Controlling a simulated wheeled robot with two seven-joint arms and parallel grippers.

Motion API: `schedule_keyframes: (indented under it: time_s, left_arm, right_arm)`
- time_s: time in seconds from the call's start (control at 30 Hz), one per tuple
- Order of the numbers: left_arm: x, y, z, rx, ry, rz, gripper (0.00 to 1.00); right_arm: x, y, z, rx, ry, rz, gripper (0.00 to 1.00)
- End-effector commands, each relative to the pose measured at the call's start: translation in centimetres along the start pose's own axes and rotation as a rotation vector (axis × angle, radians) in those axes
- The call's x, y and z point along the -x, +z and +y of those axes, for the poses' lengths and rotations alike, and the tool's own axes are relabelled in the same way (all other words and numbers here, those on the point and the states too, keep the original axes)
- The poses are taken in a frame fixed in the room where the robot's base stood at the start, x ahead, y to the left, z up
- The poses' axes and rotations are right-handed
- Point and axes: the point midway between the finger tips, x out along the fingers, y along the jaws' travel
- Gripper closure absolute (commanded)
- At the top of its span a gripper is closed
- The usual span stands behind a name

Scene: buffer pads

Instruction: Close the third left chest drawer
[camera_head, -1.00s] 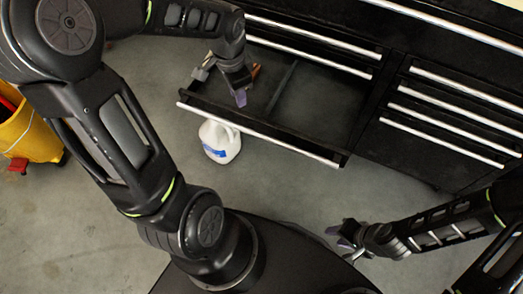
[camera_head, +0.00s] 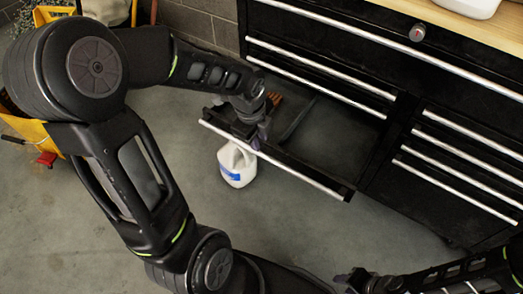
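The open left chest drawer (camera_head: 322,180) sticks out below two shut drawers of the black chest. It is shallow, with a silver front edge and a divider inside. My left gripper (camera_head: 240,118) is over the drawer's left part, fingers pointing down, one fingertip close behind the front edge. Its fingers look spread; whether it touches the drawer I cannot tell. An orange-brown item (camera_head: 273,99) shows in the drawer behind the gripper. My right gripper (camera_head: 347,282) is low at the bottom edge, away from the chest and partly cut off; its fingers looked apart in the earlier view.
A white jug (camera_head: 236,168) with a blue label stands on the floor below the drawer front. Shut right-hand drawers (camera_head: 465,150) fill the right. A yellow bucket (camera_head: 33,134) is at the left. The wooden top (camera_head: 490,35) holds a white object.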

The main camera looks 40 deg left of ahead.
Motion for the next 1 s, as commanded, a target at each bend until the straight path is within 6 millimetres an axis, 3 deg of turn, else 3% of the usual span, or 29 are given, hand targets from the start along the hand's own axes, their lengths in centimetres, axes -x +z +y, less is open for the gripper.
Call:
schedule_keyframes:
  time_s: [0.5,0.9,1.0]
  left_arm:
    - [-6.9,0.0,0.1,0.001,0.002,0.000,0.76]
    - [-7.6,0.0,0.0,0.003,0.000,0.000,0.76]
    - [-7.6,0.0,0.0,0.002,0.000,0.000,0.83]
  right_arm:
    - [-2.4,0.0,0.9,-0.002,0.000,0.000,0.64]
    - [-2.5,0.0,1.0,-0.003,0.000,0.000,0.64]
    - [-2.5,0.0,1.0,-0.003,0.000,0.000,0.64]
